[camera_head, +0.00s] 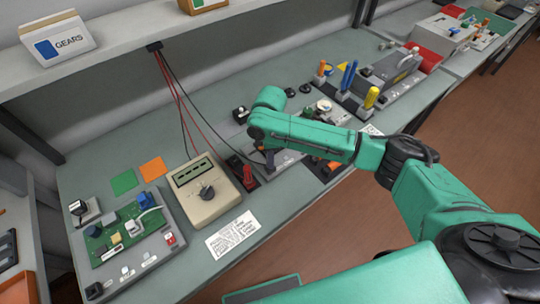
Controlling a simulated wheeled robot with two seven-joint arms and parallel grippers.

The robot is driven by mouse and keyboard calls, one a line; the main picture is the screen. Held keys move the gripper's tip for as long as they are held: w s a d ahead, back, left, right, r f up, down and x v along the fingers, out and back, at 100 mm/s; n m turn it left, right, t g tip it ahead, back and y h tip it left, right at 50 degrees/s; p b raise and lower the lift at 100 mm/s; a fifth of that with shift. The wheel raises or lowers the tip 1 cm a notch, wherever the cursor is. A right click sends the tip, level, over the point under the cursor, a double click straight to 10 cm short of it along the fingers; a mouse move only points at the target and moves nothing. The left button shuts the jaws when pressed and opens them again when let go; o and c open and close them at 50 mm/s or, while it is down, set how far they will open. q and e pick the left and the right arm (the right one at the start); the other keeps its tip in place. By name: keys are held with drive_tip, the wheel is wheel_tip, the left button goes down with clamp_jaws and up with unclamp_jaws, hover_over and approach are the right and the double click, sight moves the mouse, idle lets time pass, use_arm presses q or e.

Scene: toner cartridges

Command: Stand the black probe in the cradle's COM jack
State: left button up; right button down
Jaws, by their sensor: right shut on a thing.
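My right gripper (268,160) points down over the bench just right of the meter. It is shut on the black probe, which is mostly hidden by the gripper; a black lead (200,100) runs down towards it from the shelf edge. The red probe (249,179) stands upright in the dark cradle (236,164) beside the beige meter (202,192). The COM jack cannot be made out at this size. The gap between the probe's tip and the cradle is not visible. My left gripper is not in view.
A green circuit board on a grey base (122,240) lies left of the meter, near green and orange squares (152,167). A white printed card (231,233) lies in front. Upright-handled tools (349,75) stand farther back. A shelf (110,38) overhangs the rear bench.

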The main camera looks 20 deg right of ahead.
drive_tip(key=shift+f, duration=0.15)
idle(0.5)
drive_tip(key=c, duration=0.6)
unclamp_jaws()
wheel_tip(320, 180, up, 15)
drive_tip(key=shift+f+b, duration=0.2)
drive_tip(key=shift+b, duration=0.8)
